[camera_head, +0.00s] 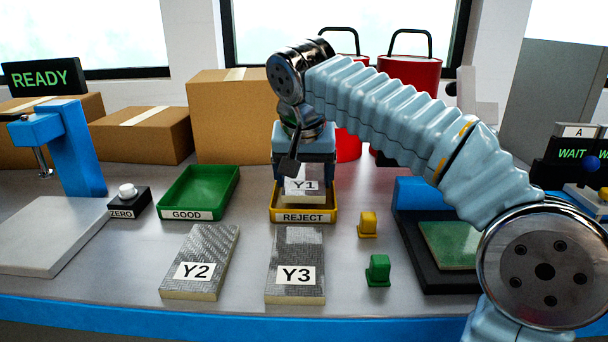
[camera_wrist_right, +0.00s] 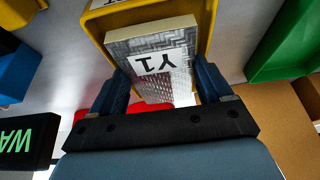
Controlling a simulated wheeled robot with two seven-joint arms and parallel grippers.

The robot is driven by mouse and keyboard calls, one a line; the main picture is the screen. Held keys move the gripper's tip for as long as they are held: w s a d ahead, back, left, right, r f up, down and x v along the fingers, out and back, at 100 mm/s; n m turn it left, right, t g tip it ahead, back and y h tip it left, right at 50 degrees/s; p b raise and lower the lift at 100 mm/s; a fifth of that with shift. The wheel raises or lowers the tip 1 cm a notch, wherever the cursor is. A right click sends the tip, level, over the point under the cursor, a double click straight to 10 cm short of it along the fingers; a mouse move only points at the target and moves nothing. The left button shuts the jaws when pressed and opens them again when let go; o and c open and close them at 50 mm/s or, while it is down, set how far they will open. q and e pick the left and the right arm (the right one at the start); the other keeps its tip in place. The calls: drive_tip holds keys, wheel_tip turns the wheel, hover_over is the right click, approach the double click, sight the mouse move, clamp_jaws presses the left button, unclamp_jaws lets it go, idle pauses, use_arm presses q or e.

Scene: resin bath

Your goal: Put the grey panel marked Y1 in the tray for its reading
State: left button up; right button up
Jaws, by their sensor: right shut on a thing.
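I cannot tell whether the panel touches the tray floor. The green GOOD tray (camera_head: 220,186) is empty, just left of the REJECT tray. The tester display (camera_head: 44,77) at the left reads READY. My left gripper is not in view.
Panels Y2 (camera_head: 200,262) and Y3 (camera_head: 296,265) lie in front of the trays. A yellow block (camera_head: 367,225) and a green block (camera_head: 378,271) stand to their right. The ZERO button box (camera_head: 128,201) is left of the green tray. Boxes and red cans stand behind.

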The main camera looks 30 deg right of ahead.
drive_tip(key=shift+f+b, duration=0.35)
drive_tip(key=shift+f, duration=0.25)
drive_tip(key=o, duration=1)
drive_tip(key=shift+r+p, duration=0.3)
drive_tip(key=shift+r, duration=0.05)
drive_tip(key=p+v, duration=0.3)
drive_tip(key=v, duration=0.9)
drive_tip(key=shift+r+p, duration=0.25)
drive_tip(key=shift+p, duration=0.05)
